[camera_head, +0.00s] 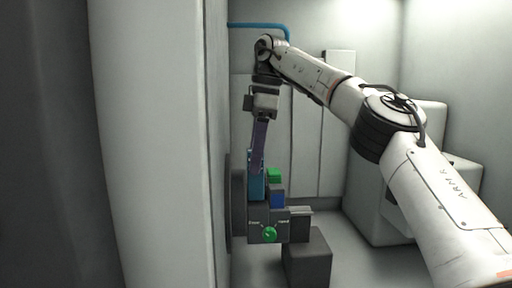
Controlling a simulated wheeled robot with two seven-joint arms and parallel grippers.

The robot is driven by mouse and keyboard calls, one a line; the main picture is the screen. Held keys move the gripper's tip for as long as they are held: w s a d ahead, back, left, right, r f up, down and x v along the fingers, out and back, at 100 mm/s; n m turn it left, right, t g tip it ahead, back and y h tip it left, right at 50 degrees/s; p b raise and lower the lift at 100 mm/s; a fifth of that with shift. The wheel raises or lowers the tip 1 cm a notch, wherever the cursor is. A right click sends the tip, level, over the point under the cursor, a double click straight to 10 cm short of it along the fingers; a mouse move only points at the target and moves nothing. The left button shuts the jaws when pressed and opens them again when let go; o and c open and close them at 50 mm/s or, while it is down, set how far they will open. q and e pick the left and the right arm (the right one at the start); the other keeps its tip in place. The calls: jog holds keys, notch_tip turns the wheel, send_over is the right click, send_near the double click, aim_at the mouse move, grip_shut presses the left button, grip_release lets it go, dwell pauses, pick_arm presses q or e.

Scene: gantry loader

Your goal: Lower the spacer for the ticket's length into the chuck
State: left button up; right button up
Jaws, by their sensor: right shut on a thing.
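My right gripper (256,160) points down at the centre, with long purple fingers. It is shut on what looks like the top of a teal block (256,186), taken to be a spacer. The block is upright, and its lower end meets or passes behind a grey box. A green block (273,174) and a blue block (278,198) sit just right of it. A dark round disc (236,208), possibly the chuck, shows edge-on behind the teal block at the left. I cannot tell whether they touch. No ticket is readable. My left gripper is out of view.
The grey box (258,224) has a green knob (270,235) and small labels on its front. A dark grey block (307,258) stands low at its right. A large pale panel (155,150) fills the left side. Open floor shows at the lower right.

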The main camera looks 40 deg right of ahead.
pick_arm(q)
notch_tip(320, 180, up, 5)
jog(key=p, duration=0.5)
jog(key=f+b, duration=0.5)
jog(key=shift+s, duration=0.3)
pick_arm(e)
notch_tip(320, 180, down, 6)
jog(key=w+d, duration=0.2)
jog(key=shift+w, duration=0.35)
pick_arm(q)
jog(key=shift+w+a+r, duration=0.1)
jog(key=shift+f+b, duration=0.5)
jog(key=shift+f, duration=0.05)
pick_arm(e)
jog(key=shift+f, duration=0.55)
jog(key=o, duration=1.1)
jog(key=shift+o, duration=0.2)
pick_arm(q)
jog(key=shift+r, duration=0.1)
